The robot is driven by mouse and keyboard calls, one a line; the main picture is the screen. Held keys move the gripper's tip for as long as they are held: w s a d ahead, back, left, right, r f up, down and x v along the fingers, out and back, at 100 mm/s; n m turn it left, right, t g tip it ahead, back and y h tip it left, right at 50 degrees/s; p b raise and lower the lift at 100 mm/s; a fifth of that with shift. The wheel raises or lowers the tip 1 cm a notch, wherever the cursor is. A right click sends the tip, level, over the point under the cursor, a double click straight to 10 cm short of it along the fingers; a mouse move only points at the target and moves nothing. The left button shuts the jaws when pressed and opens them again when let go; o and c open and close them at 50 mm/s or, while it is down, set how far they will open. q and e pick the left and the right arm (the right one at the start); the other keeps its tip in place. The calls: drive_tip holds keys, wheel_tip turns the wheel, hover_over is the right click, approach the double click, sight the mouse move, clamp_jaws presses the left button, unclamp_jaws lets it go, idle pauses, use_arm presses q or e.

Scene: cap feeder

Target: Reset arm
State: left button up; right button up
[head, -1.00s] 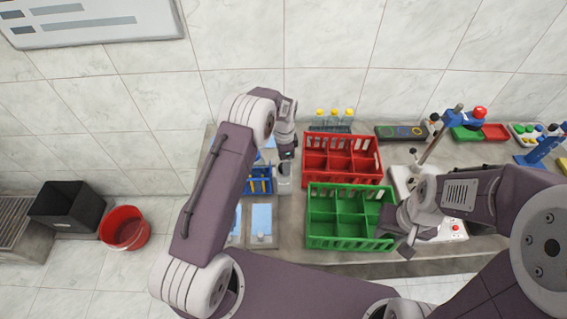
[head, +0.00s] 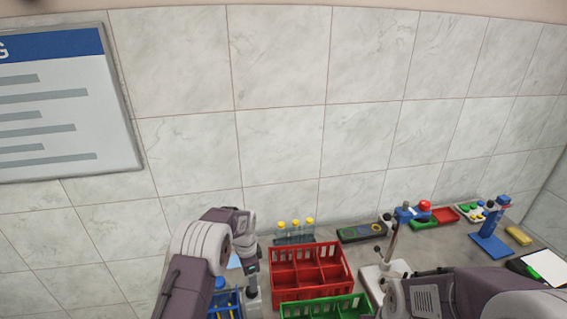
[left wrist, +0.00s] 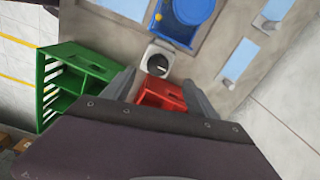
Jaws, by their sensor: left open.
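My left gripper (left wrist: 160,95) is open, with its two fingers apart and nothing held between them in the left wrist view. In the head view my left arm comes in from the lower left and ends just left of the red crate (head: 310,272). The red crate (left wrist: 162,92) also shows between and beyond the fingers in the left wrist view. The green crate (head: 325,308) is cut off by the bottom edge in the head view. My right arm shows at the lower right, but its gripper is out of view.
A blue rack (head: 226,301) is left of the red crate. Yellow-capped tubes (head: 295,228) stand behind it. A dark panel (head: 361,233), a white-based stand (head: 383,278), a red tray (head: 444,215) and a blue stand (head: 490,243) line the bench's right part.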

use_arm(q)
wheel_tip(320, 180, up, 6)
drive_tip(key=t+b, duration=0.1)
drive_tip(key=b, duration=0.2)
drive_tip(key=s+a+r+n+b, duration=0.2)
drive_tip(key=s+b, duration=0.1)
drive_tip(key=s, duration=0.4)
drive_tip(key=s+f+n, duration=0.2)
drive_tip(key=s+n, duration=0.3)
drive_tip(key=s, duration=0.4)
drive_tip(key=s+f+n, duration=0.3)
drive_tip(key=s+n, duration=0.3)
drive_tip(key=s, duration=0.2)
drive_tip(key=shift+s+a+b, duration=0.3)
drive_tip(key=shift+s+b, duration=0.1)
drive_tip(key=shift+b, duration=0.05)
